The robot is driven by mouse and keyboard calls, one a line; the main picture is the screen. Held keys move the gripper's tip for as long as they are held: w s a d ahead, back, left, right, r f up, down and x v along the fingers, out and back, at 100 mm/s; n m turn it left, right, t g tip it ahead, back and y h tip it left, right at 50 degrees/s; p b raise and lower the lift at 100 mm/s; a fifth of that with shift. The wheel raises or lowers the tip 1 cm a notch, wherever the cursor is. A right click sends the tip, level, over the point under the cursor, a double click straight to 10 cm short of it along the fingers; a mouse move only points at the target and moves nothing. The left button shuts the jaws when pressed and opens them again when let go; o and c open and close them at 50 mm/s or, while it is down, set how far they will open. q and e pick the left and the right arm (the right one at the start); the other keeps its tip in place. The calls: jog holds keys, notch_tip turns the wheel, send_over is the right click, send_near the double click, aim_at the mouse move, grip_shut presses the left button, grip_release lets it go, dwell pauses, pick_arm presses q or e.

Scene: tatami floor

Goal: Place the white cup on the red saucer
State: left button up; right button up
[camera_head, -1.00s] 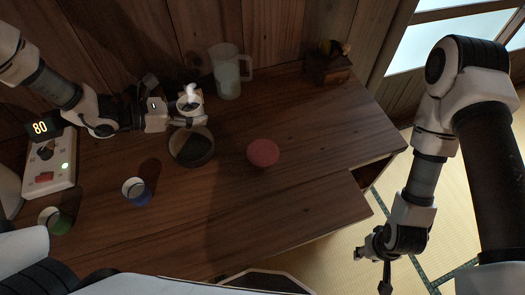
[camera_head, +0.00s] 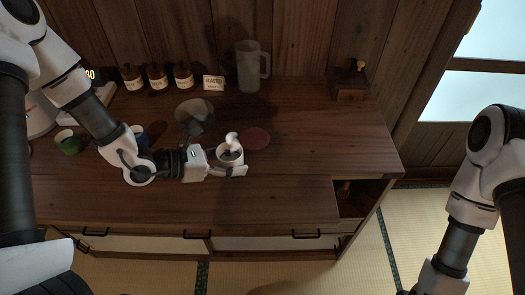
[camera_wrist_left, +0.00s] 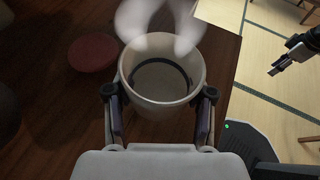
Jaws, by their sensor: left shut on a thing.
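In the left wrist view the cup (camera_wrist_left: 162,98) is upright between the two fingers. The red saucer (camera_head: 257,138) lies on the wooden table just behind and to the right of the cup, apart from it. It also shows in the left wrist view (camera_wrist_left: 92,53), left of the cup, with nothing on it. My right gripper is cut off at the bottom of the head view; it shows at the right edge of the left wrist view (camera_wrist_left: 275,68).
A dark bowl (camera_head: 194,112) sits behind the left wrist. A clear pitcher (camera_head: 249,70), several brown bottles (camera_head: 157,77) and a small card (camera_head: 214,83) stand at the back. A green cup (camera_head: 68,142) and a blue cup (camera_head: 140,137) are at left. The table's right side is clear.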

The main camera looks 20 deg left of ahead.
pick_arm(q)
jog(key=w, duration=0.3)
jog(key=w+p, duration=0.1)
jog(key=w, duration=0.1)
jog(key=shift+w+a+f, duration=0.15)
jog(key=shift+a+f, duration=0.1)
jog(key=p, duration=0.2)
send_over(256, 138)
jog(key=s, duration=0.1)
jog(key=shift+f, duration=0.3)
jog(key=f, duration=0.1)
jog(key=f+p, duration=0.1)
jog(key=f, duration=0.1)
jog(key=shift+w+a+f, duration=0.1)
jog(key=shift+w, duration=0.3)
jog(key=shift+f, duration=0.3)
jog(key=shift+f, duration=0.15)
jog(key=shift+f, duration=0.15)
jog(key=o, duration=1.4)
